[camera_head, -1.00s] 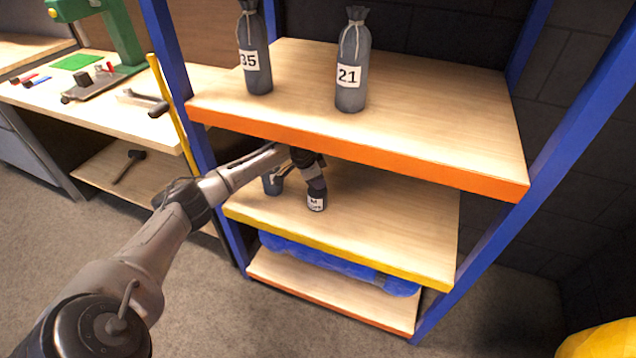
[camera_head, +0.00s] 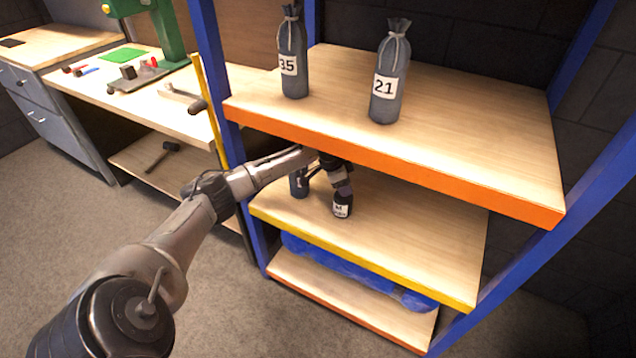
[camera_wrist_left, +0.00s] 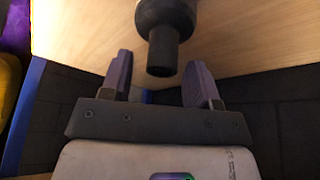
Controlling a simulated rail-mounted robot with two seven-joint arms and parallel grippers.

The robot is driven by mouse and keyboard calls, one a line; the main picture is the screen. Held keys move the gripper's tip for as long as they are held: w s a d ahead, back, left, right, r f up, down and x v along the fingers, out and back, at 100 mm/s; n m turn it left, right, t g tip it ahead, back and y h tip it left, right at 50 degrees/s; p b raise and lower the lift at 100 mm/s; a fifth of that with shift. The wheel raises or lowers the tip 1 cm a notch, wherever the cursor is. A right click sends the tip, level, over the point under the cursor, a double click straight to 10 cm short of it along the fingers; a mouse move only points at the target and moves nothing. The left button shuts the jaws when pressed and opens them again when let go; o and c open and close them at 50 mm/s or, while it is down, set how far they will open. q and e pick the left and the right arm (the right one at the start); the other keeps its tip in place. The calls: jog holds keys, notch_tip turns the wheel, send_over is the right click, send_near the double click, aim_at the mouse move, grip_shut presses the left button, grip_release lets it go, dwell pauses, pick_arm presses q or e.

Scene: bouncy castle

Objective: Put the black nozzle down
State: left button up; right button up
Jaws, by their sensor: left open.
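The black nozzle (camera_head: 342,208), with a white label, stands on the middle, yellow-edged shelf (camera_head: 415,240) in the head view. In the left wrist view, a dark round nozzle end (camera_wrist_left: 163,50) shows between and just beyond the finger tips. My left gripper (camera_head: 336,172) reaches in under the upper shelf, right at the nozzle. Its two purple fingers (camera_wrist_left: 158,72) are spread apart, with a gap on each side of the nozzle end. Part of the nozzle is hidden behind the gripper in the head view. My right gripper is not in view.
A dark object (camera_head: 299,184) stands just left of the nozzle. The orange-edged upper shelf (camera_head: 470,130) hangs close above my arm and holds bags 35 (camera_head: 293,45) and 21 (camera_head: 391,60). Blue uprights flank the rack. The middle shelf is clear to the right.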

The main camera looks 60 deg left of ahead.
pick_arm(q)
jog(key=v, duration=0.2)
jog(key=shift+r+p, duration=0.3)
jog(key=shift+p, duration=0.1)
jog(key=s+a+p, duration=0.4)
jog(key=s, duration=0.7)
jog(key=s+d+f+m+g, duration=0.1)
jog(key=s+d+f, duration=0.35)
jog(key=d, duration=0.35)
jog(key=s+d+f+m+g+h, duration=0.1)
jog(key=s+d+f, duration=0.2)
jog(key=d+f, duration=0.4)
jog(key=s+d+f+g, duration=0.1)
jog(key=s+d+f, duration=0.25)
jog(key=d, duration=0.55)
jog(key=s+d, duration=0.4)
jog(key=d, duration=0.7)
jog(key=s+d+r+n+t+y, duration=0.2)
jog(key=s+d+r+n, duration=0.2)
jog(key=r, duration=0.4)
jog(key=s+d, duration=0.1)
jog(key=d, duration=0.1)
jog(key=shift+d+r, duration=0.2)
jog(key=shift+d, duration=0.1)
jog(key=shift+d, duration=0.1)
